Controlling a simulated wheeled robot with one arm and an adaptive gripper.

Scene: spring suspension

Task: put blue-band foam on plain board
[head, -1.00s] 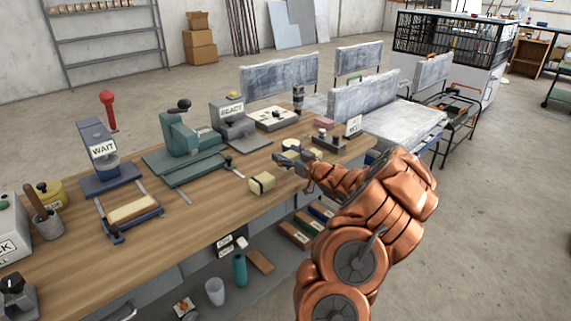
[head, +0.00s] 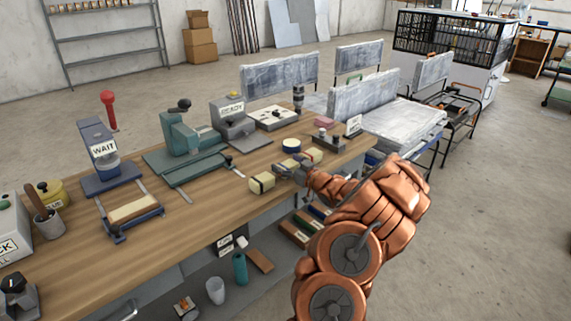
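A cream foam block (head: 262,183) with a dark band sits on the wooden bench, near its front edge. A round cream piece with a blue band (head: 291,145) stands farther back, and a further cream piece (head: 312,155) with a reddish band lies to its right. My gripper (head: 281,170) is low over the bench, just right of the dark-banded block. I cannot tell whether it touches the block, and its fingers are too small to judge open or shut. A tan board (head: 133,208) lies in a blue frame at left; I cannot tell whether this is the plain board.
A blue press with a WAIT sign (head: 104,150), a green press (head: 185,140) and a grey READY unit (head: 232,118) line the bench's back. A small dark fixture (head: 326,141) stands at the right. A lower shelf holds a teal bottle (head: 239,268) and cup (head: 215,290).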

